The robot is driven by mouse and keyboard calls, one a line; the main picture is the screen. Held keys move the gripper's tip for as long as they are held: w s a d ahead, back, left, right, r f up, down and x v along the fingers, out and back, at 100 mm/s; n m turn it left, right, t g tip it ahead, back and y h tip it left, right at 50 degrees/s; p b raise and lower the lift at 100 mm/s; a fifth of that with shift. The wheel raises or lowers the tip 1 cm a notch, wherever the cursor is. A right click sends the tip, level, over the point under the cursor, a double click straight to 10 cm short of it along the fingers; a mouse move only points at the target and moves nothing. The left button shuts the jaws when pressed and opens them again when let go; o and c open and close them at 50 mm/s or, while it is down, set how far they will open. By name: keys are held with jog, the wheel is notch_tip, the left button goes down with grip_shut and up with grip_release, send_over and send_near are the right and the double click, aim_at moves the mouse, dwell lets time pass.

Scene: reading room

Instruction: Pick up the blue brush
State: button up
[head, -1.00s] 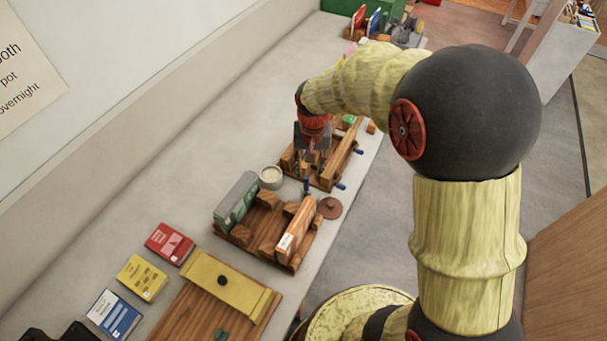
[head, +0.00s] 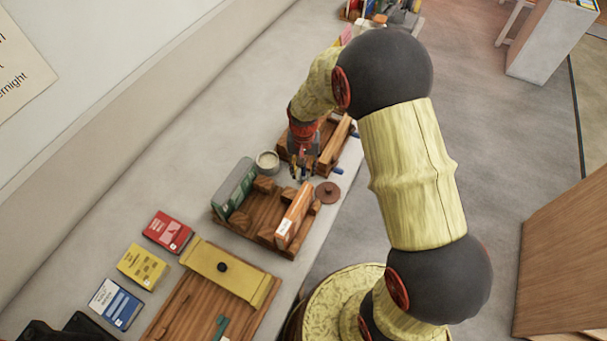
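My gripper (head: 301,171) points down over the bench, between the pot of cream-coloured paste (head: 267,161) and the round brown lid (head: 327,192). It is beside the near end of a wooden press. The fingers are small and dark here, and I cannot tell whether they are open or shut. I cannot make out the blue brush for certain; my gripper and wrist cover part of that area. Small blue ends (head: 341,169) show at the right side of the wooden press (head: 335,145), and they look like parts of it.
A wooden rack (head: 261,236) holds a green book (head: 234,190) and an orange book (head: 293,216) upright. Red (head: 168,232), yellow (head: 143,265) and blue (head: 116,304) books lie along the wall. A wooden board with a yellow bar (head: 228,270) is nearer.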

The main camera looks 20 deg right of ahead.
jog(key=shift+f, duration=0.25)
jog(key=shift+c, duration=1.2)
grip_shut()
